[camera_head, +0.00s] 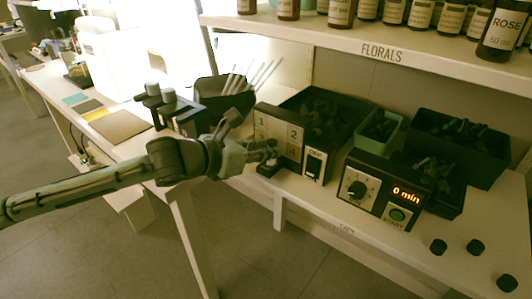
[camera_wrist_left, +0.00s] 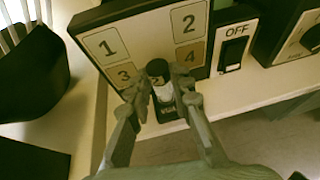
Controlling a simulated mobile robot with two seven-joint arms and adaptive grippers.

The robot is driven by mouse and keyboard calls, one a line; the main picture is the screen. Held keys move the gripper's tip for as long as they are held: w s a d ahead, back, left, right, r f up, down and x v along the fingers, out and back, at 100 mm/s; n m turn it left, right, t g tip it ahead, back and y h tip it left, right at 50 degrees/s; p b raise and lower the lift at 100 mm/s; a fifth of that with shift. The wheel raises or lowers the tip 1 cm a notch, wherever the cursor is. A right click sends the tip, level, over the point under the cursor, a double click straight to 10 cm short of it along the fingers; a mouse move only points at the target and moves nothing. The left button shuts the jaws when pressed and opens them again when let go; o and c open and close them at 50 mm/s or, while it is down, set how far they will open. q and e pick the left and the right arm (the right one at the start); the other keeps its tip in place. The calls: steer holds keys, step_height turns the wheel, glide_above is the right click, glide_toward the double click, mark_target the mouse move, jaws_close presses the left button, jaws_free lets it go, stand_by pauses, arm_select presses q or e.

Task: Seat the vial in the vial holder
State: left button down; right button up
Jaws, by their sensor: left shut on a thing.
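The vial (camera_wrist_left: 163,90) has a black cap and a pale label, and stands roughly upright between the fingers of my left gripper (camera_wrist_left: 158,92) in the left wrist view. The gripper is shut on it, in front of the numbered panel. In the head view my left gripper (camera_head: 262,152) hides most of the vial. The vial holder (camera_head: 268,169) is a small dark block on the shelf edge, directly under the gripper; part of it shows below the vial in the left wrist view (camera_wrist_left: 168,115). I cannot tell whether the vial's bottom is inside it. My right gripper is not in view.
A box with buttons numbered 1 to 4 (camera_head: 278,133) and an OFF switch (camera_head: 314,164) stands right behind the gripper. A timer box reading 0 min (camera_head: 378,190) is to the right. Black caps (camera_head: 438,247) lie at front right. A dark reed holder (camera_head: 222,100) stands left.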

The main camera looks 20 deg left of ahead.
arm_select(q)
steer(key=shift+f, duration=0.35)
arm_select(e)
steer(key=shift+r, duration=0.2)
arm_select(q)
steer(key=shift+f, duration=0.1)
steer(key=c, duration=1.4)
jaws_free()
steer(key=shift+o, duration=0.2)
steer(key=shift+s+a+r, duration=0.15)
steer(key=shift+s+r, duration=0.05)
steer(key=v, duration=1.1)
steer(key=shift+s, duration=0.2)
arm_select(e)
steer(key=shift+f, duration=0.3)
